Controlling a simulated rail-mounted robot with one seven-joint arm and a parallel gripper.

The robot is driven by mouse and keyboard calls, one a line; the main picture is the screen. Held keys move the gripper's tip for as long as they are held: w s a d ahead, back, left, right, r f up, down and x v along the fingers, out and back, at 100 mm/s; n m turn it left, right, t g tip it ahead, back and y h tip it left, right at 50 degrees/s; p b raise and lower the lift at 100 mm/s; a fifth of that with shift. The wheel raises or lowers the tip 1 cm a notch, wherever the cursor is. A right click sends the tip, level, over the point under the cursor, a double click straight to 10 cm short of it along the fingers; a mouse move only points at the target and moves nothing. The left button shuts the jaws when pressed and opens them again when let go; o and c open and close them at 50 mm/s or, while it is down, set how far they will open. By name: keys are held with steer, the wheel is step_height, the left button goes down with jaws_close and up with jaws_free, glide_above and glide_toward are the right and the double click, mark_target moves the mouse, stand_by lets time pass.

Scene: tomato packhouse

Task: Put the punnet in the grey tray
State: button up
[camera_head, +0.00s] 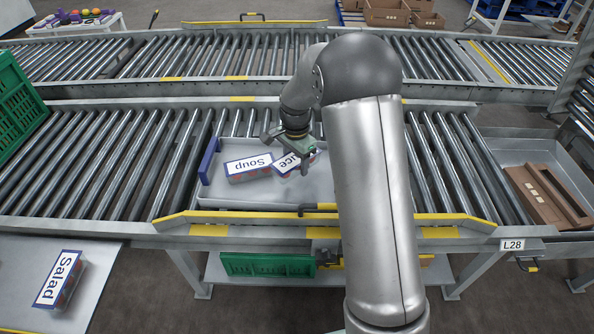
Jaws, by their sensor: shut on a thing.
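My gripper (293,155) points down over a light grey tray (235,194) with a blue end wall, set in the near roller conveyor. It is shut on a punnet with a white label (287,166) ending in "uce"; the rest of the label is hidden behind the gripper. This punnet is turned at an angle, and I cannot tell whether it touches the tray floor. A punnet labelled "Soup" (248,167) lies in the tray just left of it. A punnet labelled "Salad" (60,280) lies on a pale surface at lower left. My arm hides the tray's right part.
A green crate (17,107) stands at the left on the near conveyor. A grey bin (515,153) at the right holds brown cardboard (545,195). A yellow-edged rail (240,217) runs along the tray's front. The far conveyor's rollers are clear.

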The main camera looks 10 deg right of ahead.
steer(key=shift+w+d+f, duration=0.2)
steer(key=shift+w+f, duration=0.1)
steer(key=shift+f, duration=0.2)
steer(key=shift+w+f+b, duration=0.1)
steer(key=shift+f+b, duration=0.4)
steer(key=shift+f, duration=1.1)
steer(key=shift+f, duration=0.15)
steer(key=o, duration=1)
steer(key=shift+o, duration=0.2)
